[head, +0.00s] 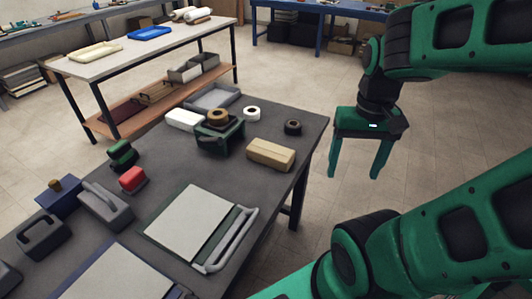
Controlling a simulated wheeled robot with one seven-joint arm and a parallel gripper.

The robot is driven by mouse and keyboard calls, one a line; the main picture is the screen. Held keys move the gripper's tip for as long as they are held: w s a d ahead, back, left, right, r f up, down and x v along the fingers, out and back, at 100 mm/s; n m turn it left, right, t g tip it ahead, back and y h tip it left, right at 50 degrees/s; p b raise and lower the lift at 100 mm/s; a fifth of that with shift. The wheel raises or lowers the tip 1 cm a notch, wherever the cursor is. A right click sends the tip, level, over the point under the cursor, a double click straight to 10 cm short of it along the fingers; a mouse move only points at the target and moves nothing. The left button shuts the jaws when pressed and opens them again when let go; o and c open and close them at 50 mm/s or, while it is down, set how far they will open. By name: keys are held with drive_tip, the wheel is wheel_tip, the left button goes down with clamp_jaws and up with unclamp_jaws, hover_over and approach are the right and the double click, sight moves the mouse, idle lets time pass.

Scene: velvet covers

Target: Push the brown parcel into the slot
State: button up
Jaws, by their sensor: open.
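The brown parcel (271,154) is a tan box lying flat near the right edge of the dark grey work table (165,165) in the head view. My gripper (354,174) is green, hangs with its two fingers pointing down, and is open and empty. It is to the right of the table's edge in the picture, over the floor and apart from the parcel. I cannot make out a slot in this view.
A green holder (222,142) with tape rolls stands left of the parcel. A handled board (195,225) lies in front. Red (132,179) and grey (104,207) blocks crowd the left.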

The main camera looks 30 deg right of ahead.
drive_tip(key=shift+o, duration=0.8)
drive_tip(key=n, duration=1.3)
hover_over(282, 153)
wheel_tip(282, 153, down, 3)
drive_tip(key=shift+a+f, duration=0.1)
wheel_tip(282, 153, down, 10)
drive_tip(key=c, duration=1.4)
